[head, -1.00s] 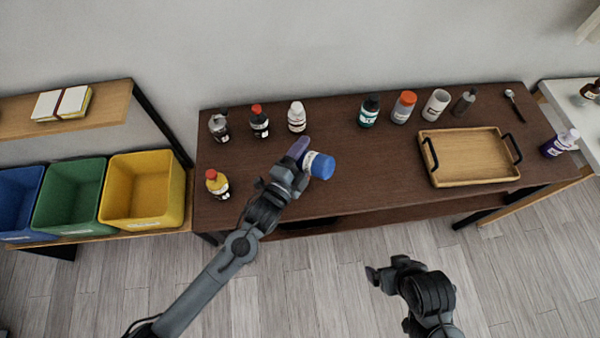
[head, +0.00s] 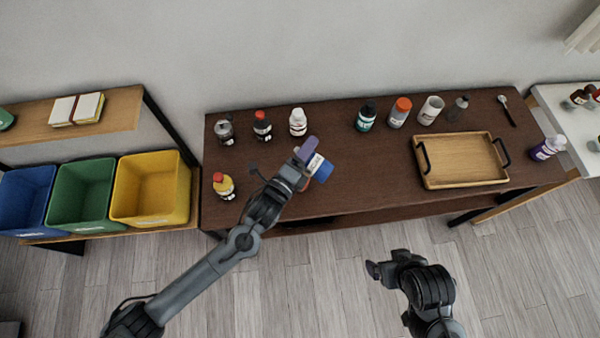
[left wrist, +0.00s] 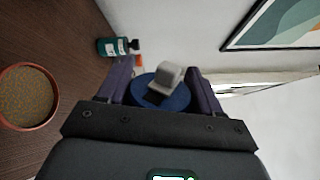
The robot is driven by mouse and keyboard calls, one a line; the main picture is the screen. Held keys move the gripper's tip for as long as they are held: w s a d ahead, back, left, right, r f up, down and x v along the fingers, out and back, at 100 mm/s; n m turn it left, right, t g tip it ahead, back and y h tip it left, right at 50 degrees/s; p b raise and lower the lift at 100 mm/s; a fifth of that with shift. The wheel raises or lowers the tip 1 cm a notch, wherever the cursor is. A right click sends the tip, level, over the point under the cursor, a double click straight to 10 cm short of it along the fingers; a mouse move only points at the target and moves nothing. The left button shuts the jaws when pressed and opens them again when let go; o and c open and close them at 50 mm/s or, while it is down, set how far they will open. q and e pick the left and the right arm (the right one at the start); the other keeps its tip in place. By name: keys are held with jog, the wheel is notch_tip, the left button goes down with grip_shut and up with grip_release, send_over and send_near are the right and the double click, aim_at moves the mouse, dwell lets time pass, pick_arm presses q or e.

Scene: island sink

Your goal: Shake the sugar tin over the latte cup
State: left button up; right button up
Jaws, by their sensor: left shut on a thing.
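My left gripper (head: 308,158) is shut on the sugar tin, which has a white label and a blue end (head: 322,171). The tin is tilted and held over the front middle of the dark table. In the left wrist view the blue tin (left wrist: 178,103) sits between both fingers. A terracotta-rimmed cup (left wrist: 28,97) with a brown speckled surface, apparently the latte cup, stands at the left of that view. In the head view a small reddish patch shows beside my gripper; most of it is hidden. My right gripper (head: 374,269) hangs in front of the table; its jaw opening is unclear.
Several bottles stand along the table's back, including a teal one (head: 366,117) and an orange-capped one (head: 399,112). A yellow bottle with a red cap (head: 223,186) stands front left. A wooden tray (head: 462,161) lies at the right. The table's middle is mostly clear.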

pick_arm(q)
jog(key=shift+r+m, duration=0.35)
jog(key=shift+m, duration=0.05)
pick_arm(e)
jog(key=shift+r, duration=0.4)
pick_arm(q)
jog(key=shift+r+m+p, duration=0.4)
jog(key=shift+m+p, duration=0.3)
jog(key=shift+m, duration=0.1)
notch_tip(320, 180, up, 4)
jog(key=m+p, duration=0.7)
jog(key=m, duration=0.3)
jog(key=m+p, duration=0.1)
jog(key=m, duration=0.1)
jog(key=shift+r+m, duration=0.1)
jog(key=shift+m, duration=0.2)
pick_arm(e)
notch_tip(320, 180, up, 10)
jog(key=shift+f, duration=0.2)
